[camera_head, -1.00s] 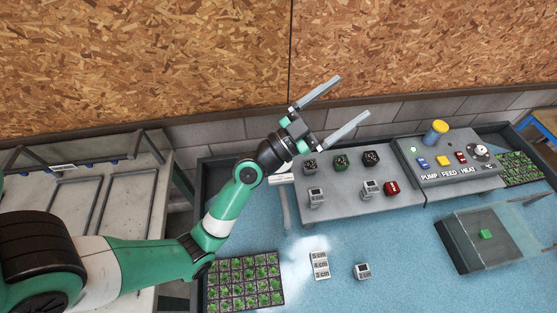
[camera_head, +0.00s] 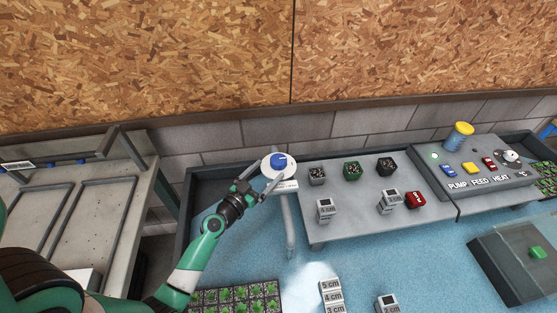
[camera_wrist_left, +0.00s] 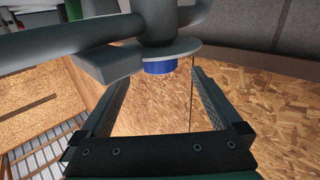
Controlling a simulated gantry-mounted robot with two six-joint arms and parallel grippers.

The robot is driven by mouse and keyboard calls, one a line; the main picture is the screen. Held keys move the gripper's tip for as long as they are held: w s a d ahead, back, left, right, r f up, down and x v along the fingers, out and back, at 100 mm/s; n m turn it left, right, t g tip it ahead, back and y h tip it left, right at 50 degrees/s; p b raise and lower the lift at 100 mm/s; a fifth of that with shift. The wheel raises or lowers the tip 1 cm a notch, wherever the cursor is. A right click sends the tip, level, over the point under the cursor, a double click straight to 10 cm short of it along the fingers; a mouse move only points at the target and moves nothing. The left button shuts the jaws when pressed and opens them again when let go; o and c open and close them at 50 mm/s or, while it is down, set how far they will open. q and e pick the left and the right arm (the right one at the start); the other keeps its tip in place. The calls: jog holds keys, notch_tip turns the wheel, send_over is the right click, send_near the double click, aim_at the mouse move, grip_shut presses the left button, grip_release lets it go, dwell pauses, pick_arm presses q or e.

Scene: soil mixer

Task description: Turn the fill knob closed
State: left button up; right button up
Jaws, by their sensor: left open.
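The fill knob (camera_head: 279,160) is blue and sits on a round white dial (camera_head: 265,167) at the left end of the grey bench, above a grey pipe. My left gripper (camera_head: 262,178) is open and empty, its fingers close to the dial on its near left side. In the left wrist view the blue knob (camera_wrist_left: 160,67) and the rim of its disc (camera_wrist_left: 182,50) show just past the fingertips, with the knob between the two open fingers (camera_wrist_left: 160,80). I cannot tell whether a finger touches the knob. My right gripper is not in view.
A label (camera_head: 287,185) and a grey pipe (camera_head: 289,225) are beside and below the dial. A control panel (camera_head: 500,182) is at right, a seedling tray (camera_head: 236,295) below.

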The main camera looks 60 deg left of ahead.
aim_at(274, 166)
pick_arm(q)
jog(key=x, duration=0.7)
jog(key=shift+s+d, duration=0.1)
jog(key=c, duration=1.4)
jog(key=shift+r+n+g+y+p, duration=0.1)
jog(key=shift+n+g+y+p, duration=0.4)
jog(key=shift+p, duration=0.35)
jog(key=shift+o, duration=0.2)
jog(key=shift+y, duration=0.6)
jog(key=shift+n, duration=0.3)
jog(key=o, duration=1.4)
jog(key=shift+c, duration=0.2)
